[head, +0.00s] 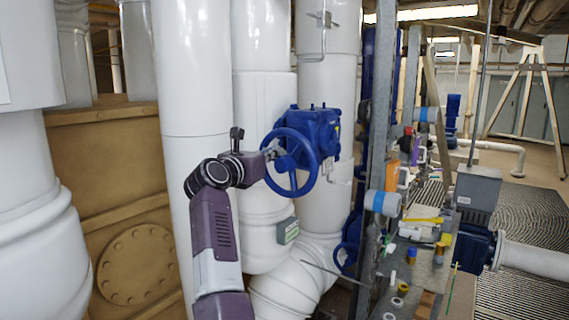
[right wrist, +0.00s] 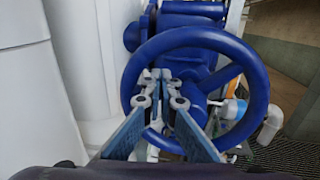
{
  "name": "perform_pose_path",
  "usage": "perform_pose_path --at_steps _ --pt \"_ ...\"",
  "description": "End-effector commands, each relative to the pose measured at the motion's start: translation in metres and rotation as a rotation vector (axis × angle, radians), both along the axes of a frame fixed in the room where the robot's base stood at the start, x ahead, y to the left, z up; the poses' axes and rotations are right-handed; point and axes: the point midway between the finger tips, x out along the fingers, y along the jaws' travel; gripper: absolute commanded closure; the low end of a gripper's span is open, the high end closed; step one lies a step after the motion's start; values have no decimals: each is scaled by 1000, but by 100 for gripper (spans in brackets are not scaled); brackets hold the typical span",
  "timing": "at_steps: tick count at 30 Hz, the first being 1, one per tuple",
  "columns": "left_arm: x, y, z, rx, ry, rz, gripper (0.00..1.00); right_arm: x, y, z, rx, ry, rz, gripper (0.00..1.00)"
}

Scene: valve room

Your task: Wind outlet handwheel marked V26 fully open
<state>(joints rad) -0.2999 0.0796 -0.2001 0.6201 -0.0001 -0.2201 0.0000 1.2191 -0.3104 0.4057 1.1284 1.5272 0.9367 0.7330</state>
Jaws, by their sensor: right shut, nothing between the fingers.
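The blue handwheel (head: 317,160) sits on a blue valve gearbox (head: 318,128) in front of white pipes; no V26 mark is readable on it. In the right wrist view the wheel's ring (right wrist: 263,92) fills the middle, with its spokes and hub partly behind the fingers. My right gripper (head: 276,149) is at the wheel's left side. In the right wrist view the gripper's (right wrist: 165,78) fingertips are together, empty, inside the ring's outline left of the hub. I cannot tell whether they touch the wheel. My left gripper is not in view.
Large white pipes (head: 190,70) stand close behind and left of the arm. A grey steel post (head: 380,110) and a cluttered bench (head: 425,275) stand right of the wheel. A small grey-green box (head: 287,231) is on the pipe below it. Floor grating (head: 530,230) lies further right.

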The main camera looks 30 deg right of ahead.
Motion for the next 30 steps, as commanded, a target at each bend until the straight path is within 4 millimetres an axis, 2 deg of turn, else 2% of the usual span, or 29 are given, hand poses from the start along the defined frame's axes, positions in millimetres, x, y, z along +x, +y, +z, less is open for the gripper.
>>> perform_pose_path --at_steps 1,3,13,20,30 --pt "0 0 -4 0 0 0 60 3 2 -10 5 8 3 100" --pt "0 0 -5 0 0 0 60 6 3 -14 4 9 2 100" --pt "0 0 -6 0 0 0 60 6 3 -16 6 7 2 100" --pt "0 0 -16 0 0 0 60 8 3 -34 8 10 1 100" --pt "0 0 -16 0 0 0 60 8 3 -32 4 6 0 100"
